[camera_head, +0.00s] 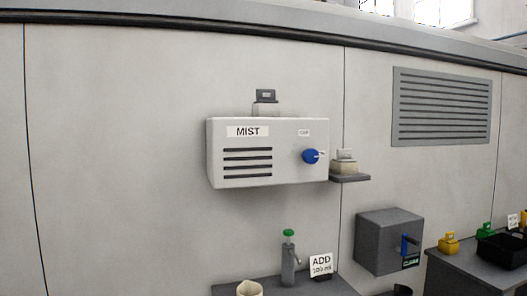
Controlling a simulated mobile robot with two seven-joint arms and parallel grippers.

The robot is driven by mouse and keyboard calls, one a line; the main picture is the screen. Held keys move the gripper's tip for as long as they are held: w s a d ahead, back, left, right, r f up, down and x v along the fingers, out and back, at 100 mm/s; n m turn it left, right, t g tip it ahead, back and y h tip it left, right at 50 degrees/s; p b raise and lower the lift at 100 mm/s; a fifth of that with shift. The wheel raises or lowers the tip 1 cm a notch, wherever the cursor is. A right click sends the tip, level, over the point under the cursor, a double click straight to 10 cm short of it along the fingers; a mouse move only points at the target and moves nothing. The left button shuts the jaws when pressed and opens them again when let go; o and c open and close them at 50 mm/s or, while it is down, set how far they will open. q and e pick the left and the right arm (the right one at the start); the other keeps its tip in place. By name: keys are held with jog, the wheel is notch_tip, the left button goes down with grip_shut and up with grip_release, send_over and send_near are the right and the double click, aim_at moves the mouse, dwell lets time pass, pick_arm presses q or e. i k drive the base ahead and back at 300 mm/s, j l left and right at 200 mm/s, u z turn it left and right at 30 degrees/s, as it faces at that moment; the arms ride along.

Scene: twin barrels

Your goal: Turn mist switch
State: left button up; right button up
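A white box labelled MIST (267,152) is mounted on the grey wall, near the middle of the head view. Dark slots run across its left front. A round blue switch knob (311,156) sits on the right of its front, with a light pointer mark toward the right and a small label (303,133) above it that is too small to read surely. Neither of my grippers shows in the head view, and nothing touches the knob.
A small shelf (349,178) juts out right of the box. The wall left is bare.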

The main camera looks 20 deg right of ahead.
aim_at(311, 156)
jog(key=z, duration=0.55)
jog(key=l+z, duration=0.1)
jog(key=z, duration=0.25)
jog(key=i+l+z, duration=0.1)
jog(key=z, duration=0.3)
jog(key=i+z, duration=0.1)
jog(key=z, duration=0.25)
jog(key=i+l, duration=0.15)
